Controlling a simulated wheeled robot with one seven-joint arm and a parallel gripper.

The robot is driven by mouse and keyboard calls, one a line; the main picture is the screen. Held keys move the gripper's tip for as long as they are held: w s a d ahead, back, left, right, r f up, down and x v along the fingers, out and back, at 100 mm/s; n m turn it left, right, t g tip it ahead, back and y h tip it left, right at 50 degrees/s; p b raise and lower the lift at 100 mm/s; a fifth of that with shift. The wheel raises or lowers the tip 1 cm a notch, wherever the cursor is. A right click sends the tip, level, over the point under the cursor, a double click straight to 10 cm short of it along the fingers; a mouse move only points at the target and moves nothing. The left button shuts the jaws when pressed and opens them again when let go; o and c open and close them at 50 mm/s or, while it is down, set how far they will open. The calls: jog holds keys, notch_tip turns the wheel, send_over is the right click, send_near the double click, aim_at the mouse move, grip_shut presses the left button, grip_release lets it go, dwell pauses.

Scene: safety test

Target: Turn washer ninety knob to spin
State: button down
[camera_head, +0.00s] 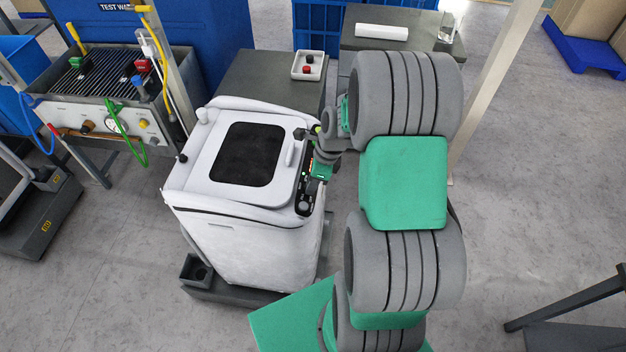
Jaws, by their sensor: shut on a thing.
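The white washer (258,247) stands in the middle, with a dark window in its top lid. A narrow black control panel (306,190) with small lights runs along the right of its top. A round dial (304,207) shows at the panel's near end. My gripper (307,135) reaches in from the right to the panel's far end. It is shut on a knob there. The knob and most of the fingers are too small and covered to make out, so the knob's setting cannot be read. My grey and green arm fills the right of the washer.
A test bench (95,112) with hoses, a gauge and valves stands at the left. Behind the washer, a grey table (262,85) bears a white tray (294,66) with red and black buttons. A pale post (500,80) rises at the right.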

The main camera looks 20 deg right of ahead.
jog(key=shift+s+f, duration=0.1)
jog(key=c, duration=1.1)
grip_release()
jog(key=b+v, duration=0.1)
jog(key=v, duration=0.7)
